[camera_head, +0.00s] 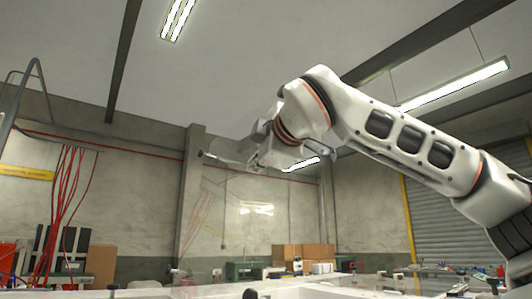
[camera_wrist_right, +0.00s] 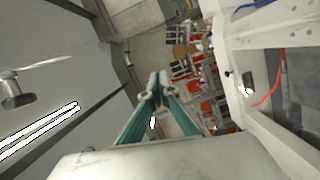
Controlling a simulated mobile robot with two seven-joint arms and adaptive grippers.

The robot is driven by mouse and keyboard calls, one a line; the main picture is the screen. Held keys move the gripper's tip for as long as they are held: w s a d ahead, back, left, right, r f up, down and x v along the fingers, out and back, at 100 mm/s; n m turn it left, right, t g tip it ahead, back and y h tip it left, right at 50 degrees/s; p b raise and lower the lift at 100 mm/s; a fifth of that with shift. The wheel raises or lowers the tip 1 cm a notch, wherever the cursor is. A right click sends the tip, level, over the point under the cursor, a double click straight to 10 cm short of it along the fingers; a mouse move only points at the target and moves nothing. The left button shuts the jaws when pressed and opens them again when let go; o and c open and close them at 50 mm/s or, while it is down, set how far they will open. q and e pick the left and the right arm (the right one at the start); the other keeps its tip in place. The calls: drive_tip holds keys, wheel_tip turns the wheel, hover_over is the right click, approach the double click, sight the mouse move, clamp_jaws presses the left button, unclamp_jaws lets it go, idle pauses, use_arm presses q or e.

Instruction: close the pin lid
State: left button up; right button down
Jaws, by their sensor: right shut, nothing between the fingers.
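My right arm comes in from the right in the head view, with its gripper (camera_head: 208,156) raised high and pointing left. In the right wrist view the two teal fingers of this gripper (camera_wrist_right: 158,77) meet at their tips, shut and empty. A clear pane (camera_head: 256,209), which looks like the raised lid, stands behind and below the gripper in the head view; it shows mostly by light reflections. I cannot tell whether the gripper touches it. No pin can be made out. My left gripper is not in view.
A white machine frame (camera_head: 340,288) with dark knobs runs along the bottom of the head view. The right wrist view shows a white frame (camera_wrist_right: 269,105) at right, with a red cable beside it. Cardboard boxes (camera_head: 300,253) and a shutter door stand far behind.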

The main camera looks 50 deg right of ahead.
use_arm(q)
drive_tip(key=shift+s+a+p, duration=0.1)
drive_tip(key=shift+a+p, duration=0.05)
drive_tip(key=shift+p, duration=0.2)
use_arm(e)
drive_tip(key=d, duration=0.2)
drive_tip(key=d+f, duration=0.1)
drive_tip(key=d, duration=0.1)
drive_tip(key=shift+s, duration=0.25)
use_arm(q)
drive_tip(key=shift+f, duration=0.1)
use_arm(e)
drive_tip(key=shift+d, duration=0.2)
